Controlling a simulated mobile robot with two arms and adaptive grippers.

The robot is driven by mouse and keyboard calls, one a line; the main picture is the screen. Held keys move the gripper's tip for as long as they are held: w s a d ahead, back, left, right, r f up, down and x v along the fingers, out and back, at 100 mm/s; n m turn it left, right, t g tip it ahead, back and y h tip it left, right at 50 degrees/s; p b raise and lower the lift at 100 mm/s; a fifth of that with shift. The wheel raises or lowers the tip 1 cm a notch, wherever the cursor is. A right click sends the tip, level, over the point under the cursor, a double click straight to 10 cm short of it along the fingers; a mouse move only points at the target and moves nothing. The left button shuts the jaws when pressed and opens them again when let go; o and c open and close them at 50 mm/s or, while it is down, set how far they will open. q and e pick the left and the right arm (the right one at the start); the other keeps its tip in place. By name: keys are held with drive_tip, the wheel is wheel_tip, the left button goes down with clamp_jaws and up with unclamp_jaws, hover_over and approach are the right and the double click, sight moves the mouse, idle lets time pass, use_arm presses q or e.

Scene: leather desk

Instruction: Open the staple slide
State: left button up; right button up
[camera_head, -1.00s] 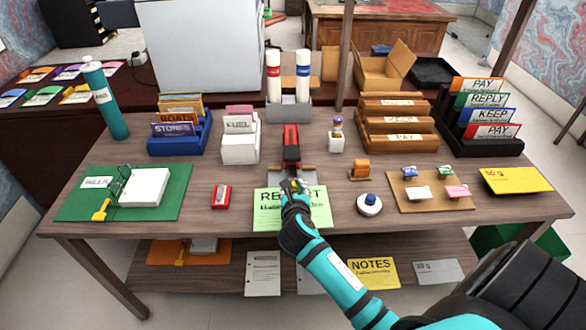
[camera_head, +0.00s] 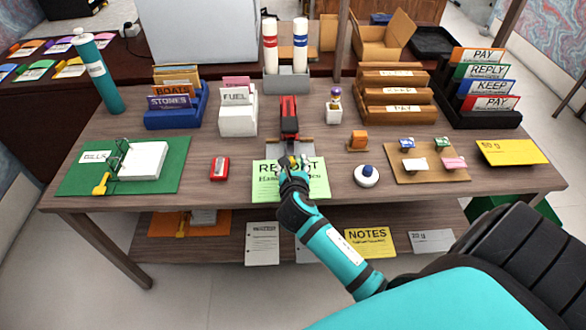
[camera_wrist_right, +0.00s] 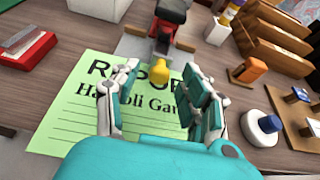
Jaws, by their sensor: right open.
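The red and black stapler (camera_head: 289,118) stands at the middle of the desk on a grey base. In the right wrist view its red body (camera_wrist_right: 170,14) is at the top, with a yellow knob (camera_wrist_right: 162,74) at its near end. My right gripper (camera_head: 293,162) is above the green report sheet (camera_head: 262,190), just in front of the stapler. In the right wrist view the gripper (camera_wrist_right: 158,92) is open, its fingers on either side of the knob's line and apart from it. It holds nothing. My left gripper is not in view.
A red sharpener (camera_head: 220,169) lies left of the sheet. A white round button with a blue top (camera_head: 367,175) and an orange block (camera_head: 358,140) are on the right. File holders (camera_head: 237,119) and wooden trays (camera_head: 396,118) stand behind.

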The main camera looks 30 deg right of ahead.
drive_tip(key=v, duration=1.1)
drive_tip(key=shift+s, duration=0.25)
drive_tip(key=shift+a, duration=0.1)
drive_tip(key=s+a+f+m+g+y, duration=0.2)
drive_tip(key=s+f+m, duration=0.1)
drive_tip(key=f, duration=0.7)
drive_tip(key=s+a+f+m+g+y, duration=0.15)
drive_tip(key=f+m, duration=0.25)
drive_tip(key=f, duration=0.7)
drive_tip(key=s+a+f+m+g+y, duration=0.1)
drive_tip(key=s+f+m+g, duration=0.15)
drive_tip(key=f, duration=0.75)
drive_tip(key=s+f+m+g, duration=0.1)
drive_tip(key=s+f+m, duration=0.5)
drive_tip(key=s, duration=0.3)
drive_tip(key=s+f+m+g+y, duration=0.1)
drive_tip(key=s+f+m+g, duration=0.1)
drive_tip(key=s+f+m, duration=0.4)
drive_tip(key=s+f+m+g+y, duration=0.1)
drive_tip(key=s+f+m, duration=0.5)
drive_tip(key=s, duration=0.8)
drive_tip(key=shift+d+f+g, duration=0.2)
drive_tip(key=shift+f+g, duration=0.1)
drive_tip(key=shift+f, duration=0.4)
drive_tip(key=shift+y, duration=0.25)
